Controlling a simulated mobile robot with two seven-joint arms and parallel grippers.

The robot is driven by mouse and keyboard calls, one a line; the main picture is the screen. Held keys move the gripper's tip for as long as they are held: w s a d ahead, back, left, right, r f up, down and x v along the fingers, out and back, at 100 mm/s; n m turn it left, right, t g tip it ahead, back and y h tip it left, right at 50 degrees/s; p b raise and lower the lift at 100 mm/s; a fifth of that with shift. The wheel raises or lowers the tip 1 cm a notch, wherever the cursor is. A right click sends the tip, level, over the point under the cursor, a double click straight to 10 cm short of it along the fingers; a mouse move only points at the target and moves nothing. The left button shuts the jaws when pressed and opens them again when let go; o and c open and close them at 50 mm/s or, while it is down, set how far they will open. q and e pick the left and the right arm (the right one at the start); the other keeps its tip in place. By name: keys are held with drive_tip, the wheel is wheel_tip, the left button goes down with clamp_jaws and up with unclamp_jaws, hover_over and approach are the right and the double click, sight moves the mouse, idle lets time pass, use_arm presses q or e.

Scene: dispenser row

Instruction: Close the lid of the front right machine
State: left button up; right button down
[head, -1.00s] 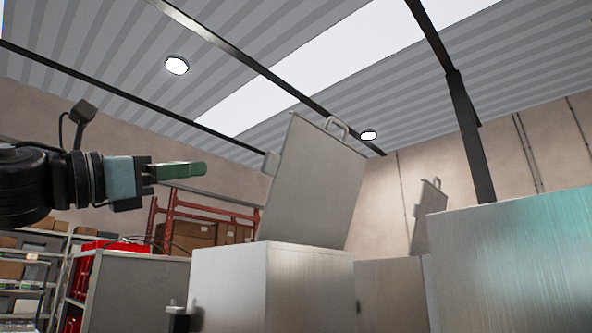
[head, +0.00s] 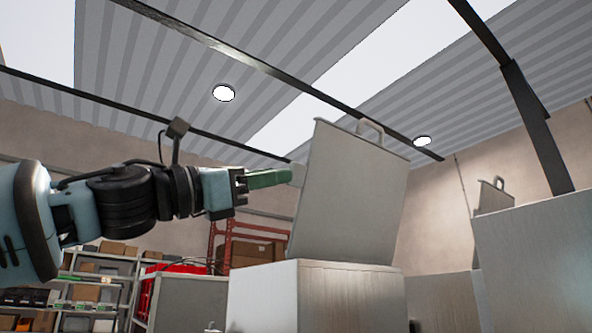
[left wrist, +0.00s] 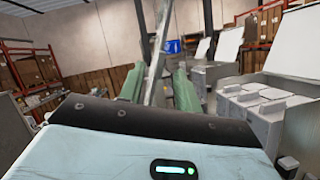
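A grey metal machine (head: 315,297) stands at the middle bottom of the head view. Its flat grey lid (head: 348,200) with a bar handle (head: 370,128) stands raised, tilted slightly back. My left gripper (head: 278,178), with green fingers, is at the lid's left edge, near its upper part; I cannot tell if it touches. In the left wrist view the fingers (left wrist: 157,88) are apart, and a thin slanted grey plate (left wrist: 158,50), apparently the lid edge-on, shows between or beyond them. My right gripper is not in view.
Another machine body (head: 540,250) stands at the right, with a raised lid (head: 492,196) farther back. The left wrist view shows an open machine with white-lidded compartments (left wrist: 262,100) at the right. Shelves with boxes (head: 95,270) and a red rack (head: 245,248) stand behind.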

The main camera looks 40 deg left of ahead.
sight(296, 182)
use_arm(q)
drive_tip(key=shift+x, duration=2.75)
clamp_jaws()
